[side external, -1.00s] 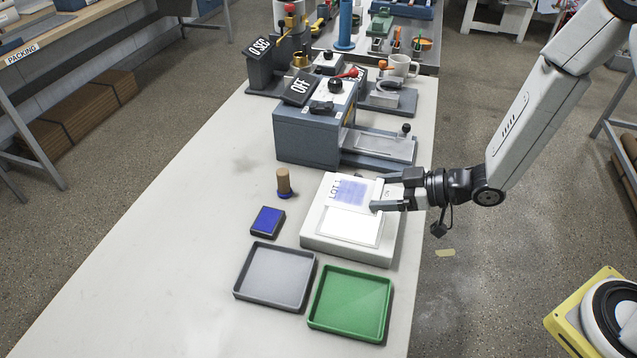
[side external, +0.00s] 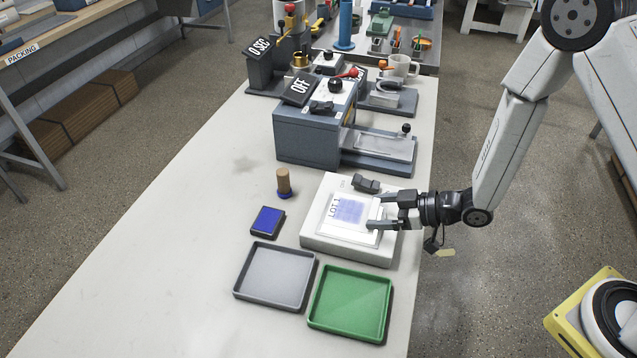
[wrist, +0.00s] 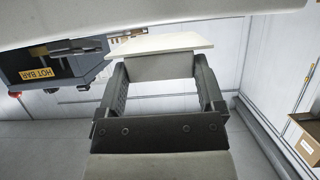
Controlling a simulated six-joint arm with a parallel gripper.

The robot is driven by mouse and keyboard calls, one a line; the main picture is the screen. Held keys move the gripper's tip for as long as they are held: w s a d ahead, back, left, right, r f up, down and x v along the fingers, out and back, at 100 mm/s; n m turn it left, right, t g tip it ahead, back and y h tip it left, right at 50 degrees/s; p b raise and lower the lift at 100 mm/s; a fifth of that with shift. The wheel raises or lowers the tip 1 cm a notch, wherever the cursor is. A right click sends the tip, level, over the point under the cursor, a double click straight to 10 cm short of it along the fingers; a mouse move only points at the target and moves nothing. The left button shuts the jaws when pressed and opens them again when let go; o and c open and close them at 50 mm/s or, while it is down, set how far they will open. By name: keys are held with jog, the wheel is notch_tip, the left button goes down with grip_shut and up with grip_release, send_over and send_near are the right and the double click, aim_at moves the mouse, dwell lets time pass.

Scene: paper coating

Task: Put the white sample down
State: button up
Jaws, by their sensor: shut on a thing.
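The white sample (side external: 347,211) is a flat sheet with a blue-violet patch and the mark "LOT 1". In the side view it lies over the bright panel of a white box-shaped device (side external: 318,242). I cannot tell whether it touches the panel. My gripper (side external: 374,212) is shut on the sample's right edge, coming in from the right. In the wrist view the pale sheet (wrist: 160,44) shows between and beyond the two fingers.
A grey tray (side external: 238,292) and a green tray (side external: 313,324) stand empty in front of the device. A blue ink pad (side external: 267,221) and a wooden-handled stamp (side external: 284,181) are to its left. A grey machine (side external: 305,135) reading "OFF" stands behind.

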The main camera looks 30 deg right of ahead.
jog(key=shift+f, duration=0.85)
jog(key=shift+f, duration=0.2)
jog(key=o, duration=0.9)
jog(key=shift+o, duration=0.2)
jog(key=shift+s+d, duration=0.1)
jog(key=shift+v, duration=3.8)
